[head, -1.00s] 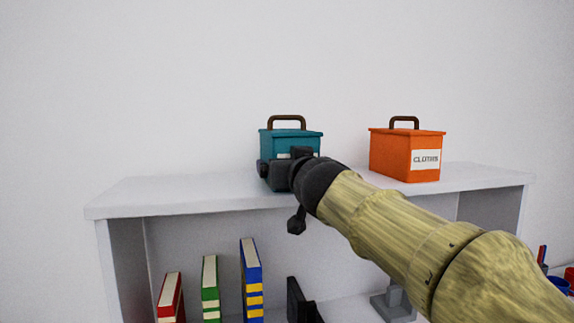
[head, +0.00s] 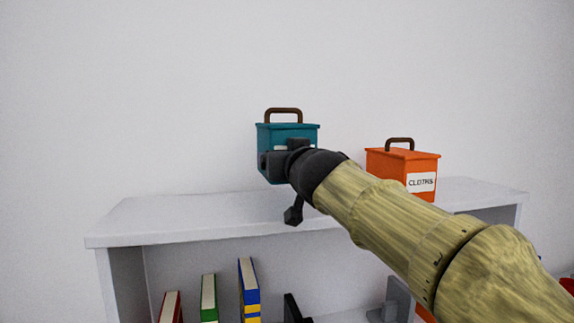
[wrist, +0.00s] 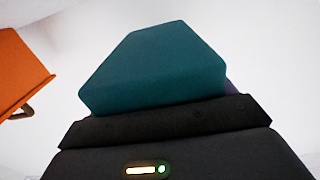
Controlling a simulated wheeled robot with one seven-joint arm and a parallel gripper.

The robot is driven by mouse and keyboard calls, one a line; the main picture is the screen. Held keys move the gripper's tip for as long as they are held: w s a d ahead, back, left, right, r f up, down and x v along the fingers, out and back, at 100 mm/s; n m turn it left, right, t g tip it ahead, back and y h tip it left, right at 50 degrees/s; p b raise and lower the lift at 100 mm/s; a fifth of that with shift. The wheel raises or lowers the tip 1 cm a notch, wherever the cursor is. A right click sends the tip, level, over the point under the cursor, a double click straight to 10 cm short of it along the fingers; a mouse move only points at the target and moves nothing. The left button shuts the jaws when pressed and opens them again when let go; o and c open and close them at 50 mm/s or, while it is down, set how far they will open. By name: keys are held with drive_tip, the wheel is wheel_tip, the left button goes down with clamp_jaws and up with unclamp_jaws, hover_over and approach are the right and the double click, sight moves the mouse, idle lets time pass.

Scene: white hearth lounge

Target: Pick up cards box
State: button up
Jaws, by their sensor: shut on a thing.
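A teal box (head: 288,133) with a brown handle on its lid is in the head view, left of an orange box. A pale label on its front is mostly hidden by my gripper, so I cannot read it. My gripper (head: 279,161) is shut on the teal box and holds it upright, apparently just above the shelf top. In the wrist view the teal box (wrist: 155,65) fills the upper middle, beyond the dark gripper body. The fingertips are hard to make out.
The orange box (head: 393,164), labelled CLOTHS, stands to the right on the white shelf top (head: 170,217); it also shows at the left of the wrist view (wrist: 18,75). Several books, including a blue and yellow one (head: 248,285), stand below. The wall behind is bare.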

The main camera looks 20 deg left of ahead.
wheel_tip(320, 180, up, 4)
drive_tip(key=shift+f+p, duration=0.15)
drive_tip(key=shift+p, duration=0.4)
